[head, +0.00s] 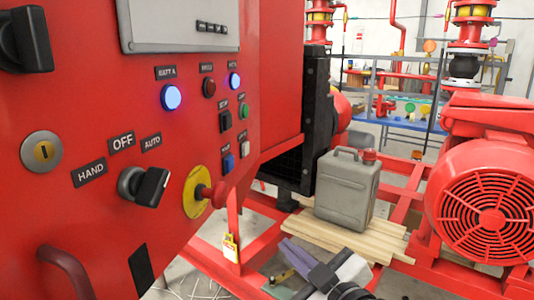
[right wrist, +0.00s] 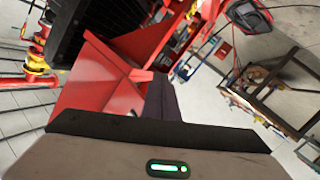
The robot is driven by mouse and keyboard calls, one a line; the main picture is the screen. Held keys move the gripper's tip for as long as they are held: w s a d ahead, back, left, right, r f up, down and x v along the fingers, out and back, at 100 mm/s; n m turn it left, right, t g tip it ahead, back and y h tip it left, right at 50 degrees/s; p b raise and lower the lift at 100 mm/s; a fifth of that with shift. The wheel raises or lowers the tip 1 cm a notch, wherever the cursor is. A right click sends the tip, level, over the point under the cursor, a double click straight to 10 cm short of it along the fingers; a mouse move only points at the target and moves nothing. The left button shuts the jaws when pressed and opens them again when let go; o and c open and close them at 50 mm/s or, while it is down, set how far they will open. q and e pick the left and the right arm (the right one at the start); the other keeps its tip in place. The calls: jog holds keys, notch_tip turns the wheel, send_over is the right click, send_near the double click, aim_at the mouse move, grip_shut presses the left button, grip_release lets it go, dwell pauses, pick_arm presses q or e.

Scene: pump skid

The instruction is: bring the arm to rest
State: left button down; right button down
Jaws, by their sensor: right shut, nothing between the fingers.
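My right gripper (head: 291,248) is low in the middle of the head view, its dark grey-purple fingers together and pointing up and left. It holds nothing. The fingers also show in the right wrist view (right wrist: 162,98), shut above the pale gripper body with its green light. In the head view the gripper appears below the grey jerrycan and the wooden boards, apart from the red control panel (head: 90,110). My left gripper is in neither view.
The panel fills the left, with a black rotary selector (head: 144,186) and a red emergency-stop knob (head: 210,194) jutting out. A grey jerrycan (head: 346,190) stands on wooden boards (head: 330,238). A red motor (head: 485,200) stands at right. A yellow padlock (head: 231,247) hangs under the panel.

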jog(key=s+d+f+m+g+h, duration=0.1)
jog(key=s+d+f+m, duration=0.15)
jog(key=f, duration=0.55)
jog(key=s+d+f+m+g+h, duration=0.1)
jog(key=s+d+f, duration=0.1)
jog(key=s+f, duration=0.35)
jog(key=s+d+f+m+g+h, duration=0.1)
jog(key=s+d+f+m, duration=0.1)
jog(key=f, duration=0.8)
jog(key=s+d+f+m+g+h, duration=0.1)
jog(key=s+d+f, duration=0.2)
jog(key=s+f, duration=0.3)
jog(key=s+d+f+m+g, duration=0.2)
jog(key=s+f, duration=0.4)
jog(key=s, duration=0.4)
jog(key=shift+d+f+h, duration=0.4)
jog(key=shift+d, duration=0.05)
jog(key=shift+m, duration=0.25)
